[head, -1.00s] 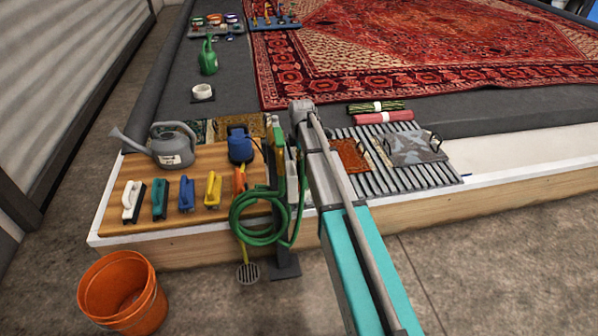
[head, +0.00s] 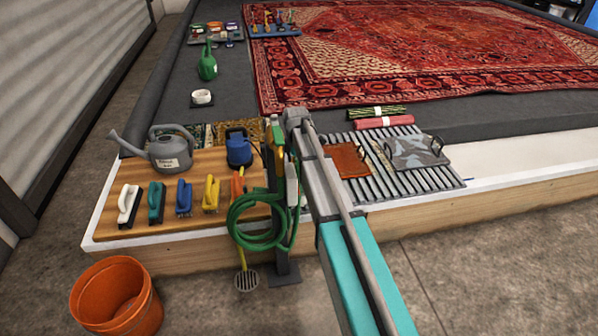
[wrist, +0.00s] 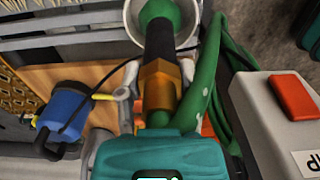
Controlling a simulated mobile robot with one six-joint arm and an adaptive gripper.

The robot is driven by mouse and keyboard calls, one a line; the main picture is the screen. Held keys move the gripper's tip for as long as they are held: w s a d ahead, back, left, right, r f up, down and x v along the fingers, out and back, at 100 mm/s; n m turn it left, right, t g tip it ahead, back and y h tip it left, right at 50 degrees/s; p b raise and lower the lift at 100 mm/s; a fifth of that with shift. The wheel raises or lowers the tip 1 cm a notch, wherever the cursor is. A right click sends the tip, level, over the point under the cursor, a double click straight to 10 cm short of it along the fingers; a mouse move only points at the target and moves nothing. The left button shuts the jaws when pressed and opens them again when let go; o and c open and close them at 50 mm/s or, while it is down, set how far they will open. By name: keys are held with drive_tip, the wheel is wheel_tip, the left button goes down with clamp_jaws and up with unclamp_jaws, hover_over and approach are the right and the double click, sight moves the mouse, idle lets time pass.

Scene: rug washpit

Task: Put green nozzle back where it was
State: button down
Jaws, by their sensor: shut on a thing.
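The green nozzle (wrist: 159,88) fills the middle of the wrist view, with a brass collar, a dark barrel and a round green tip. My gripper (wrist: 152,130) is shut on it at the lower part of that view; the fingertips are largely hidden. A pale ring (wrist: 193,38) shows around the tip; I cannot tell whether they touch. In the head view the green nozzle (head: 277,136) is a small green piece beside the arm's end, above the dark post (head: 282,250). The coiled green hose (head: 262,235) hangs at the post and shows right of the nozzle in the wrist view.
A box with a red switch (wrist: 292,95) is close on the right in the wrist view. A blue pump-like object (head: 239,150), a grey watering can (head: 172,152) and several brushes stand on the wooden board (head: 140,166). An orange bucket (head: 115,297) stands on the floor.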

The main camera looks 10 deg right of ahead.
drive_tip(key=shift+f+b, duration=1.1)
drive_tip(key=shift+f, duration=0.4)
drive_tip(key=shift+c, duration=1.3)
unclamp_jaws()
wheel_tip(320, 180, up, 12)
drive_tip(key=p, duration=1.2)
